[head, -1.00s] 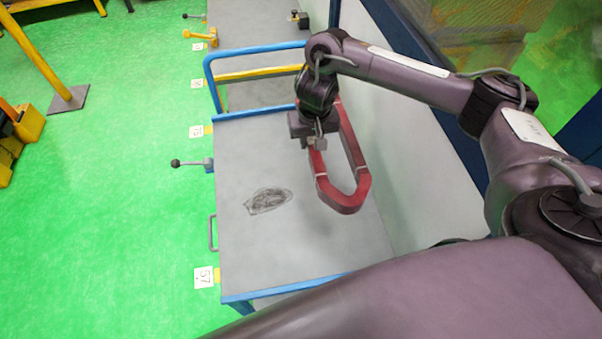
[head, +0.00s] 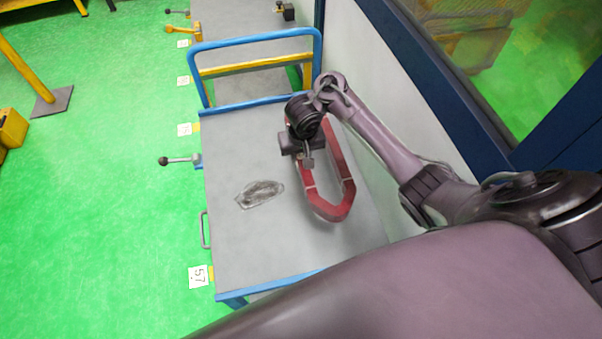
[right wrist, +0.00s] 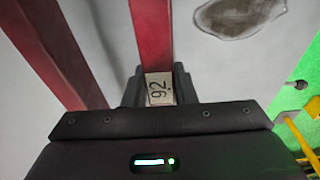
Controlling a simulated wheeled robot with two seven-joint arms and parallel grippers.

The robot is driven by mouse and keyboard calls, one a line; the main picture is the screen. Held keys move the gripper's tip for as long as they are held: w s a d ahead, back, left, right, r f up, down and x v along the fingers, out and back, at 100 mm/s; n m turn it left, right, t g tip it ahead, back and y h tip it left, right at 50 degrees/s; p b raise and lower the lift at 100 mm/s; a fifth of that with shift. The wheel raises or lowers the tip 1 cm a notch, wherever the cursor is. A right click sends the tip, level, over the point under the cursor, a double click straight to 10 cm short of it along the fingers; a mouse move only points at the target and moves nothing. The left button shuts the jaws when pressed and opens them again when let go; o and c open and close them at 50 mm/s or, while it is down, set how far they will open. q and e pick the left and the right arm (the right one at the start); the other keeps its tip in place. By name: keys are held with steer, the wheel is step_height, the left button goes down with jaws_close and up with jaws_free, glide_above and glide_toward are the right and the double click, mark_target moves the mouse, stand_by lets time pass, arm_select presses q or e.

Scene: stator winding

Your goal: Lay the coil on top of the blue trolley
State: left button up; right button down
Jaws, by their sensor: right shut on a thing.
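The coil (head: 341,205) is a long red loop with angled corners, above the right part of the blue trolley's grey top (head: 245,240) in the head view. My right gripper (head: 307,163) is shut on one long side of it. My left gripper is not in view.
A blue and yellow handrail (head: 255,66) rises at the far end. A pale wall (head: 350,80) runs along the right side. The top's left and near parts are clear.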

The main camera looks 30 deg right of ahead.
step_height(320, 180, down, 4)
steer(key=shift+s+d+r+b, duration=0.1)
steer(key=shift+b, duration=0.85)
step_height(320, 180, down, 4)
steer(key=shift+f+b, duration=0.1)
steer(key=shift+b, duration=0.65)
steer(key=shift+f, duration=0.35)
steer(key=shift+f, duration=0.1)
steer(key=c, duration=1.2)
jaws_free()
